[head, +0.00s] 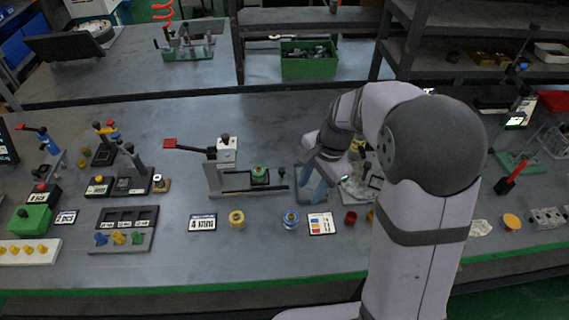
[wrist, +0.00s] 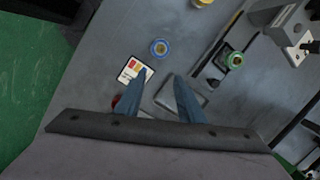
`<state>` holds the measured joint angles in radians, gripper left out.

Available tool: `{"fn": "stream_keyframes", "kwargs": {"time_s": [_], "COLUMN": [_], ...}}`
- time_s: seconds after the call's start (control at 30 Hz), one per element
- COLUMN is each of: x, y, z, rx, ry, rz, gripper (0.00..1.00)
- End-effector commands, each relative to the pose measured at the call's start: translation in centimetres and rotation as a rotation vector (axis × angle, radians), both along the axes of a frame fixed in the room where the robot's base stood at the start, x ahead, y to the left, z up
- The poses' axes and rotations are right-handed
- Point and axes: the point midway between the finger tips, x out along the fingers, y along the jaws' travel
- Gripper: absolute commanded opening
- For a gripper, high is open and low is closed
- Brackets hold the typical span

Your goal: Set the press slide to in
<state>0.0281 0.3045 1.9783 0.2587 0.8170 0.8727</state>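The press (head: 226,152) stands at the table's middle in the head view, with a red-ended lever (head: 170,143) reaching left. Its slide (head: 270,184) runs to the right along the base and ends in a dark knob (head: 281,172). A green round part (head: 260,172) sits on the slide, right of the press head. In the wrist view the green part (wrist: 234,60) and the press head (wrist: 286,24) are at upper right. My gripper (head: 312,190) is right of the knob; its blue fingers (wrist: 160,73) are apart with nothing visible between them.
A grey tray (wrist: 181,94) lies below my fingers in the wrist view. A blue-rimmed spool (head: 291,218), a colour card (head: 321,223), a red part (head: 350,217) and a yellow ring (head: 237,218) lie in front. Bare table lies behind the press.

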Motion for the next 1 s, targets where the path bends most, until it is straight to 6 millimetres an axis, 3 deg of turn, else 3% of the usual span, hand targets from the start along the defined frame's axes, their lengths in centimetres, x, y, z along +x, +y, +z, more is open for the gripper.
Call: {"fn": "stream_keyframes", "kwargs": {"time_s": [0.1, 0.2, 0.4, 0.77, 1.0], "x": [4.8, 8.0, 11.9, 13.1, 13.3], "y": [0.9, 1.6, 2.5, 2.9, 3.7], "z": [0.0, -0.2, -0.5, -0.9, -3.0], "rx": [0.081, 0.144, 0.232, 0.26, 0.257], "ry": [0.041, 0.078, 0.139, 0.162, 0.164], "rz": [-0.294, -0.503, -0.773, -0.856, -0.856], "gripper": [0.35, 0.35, 0.35, 0.35, 0.35]}}
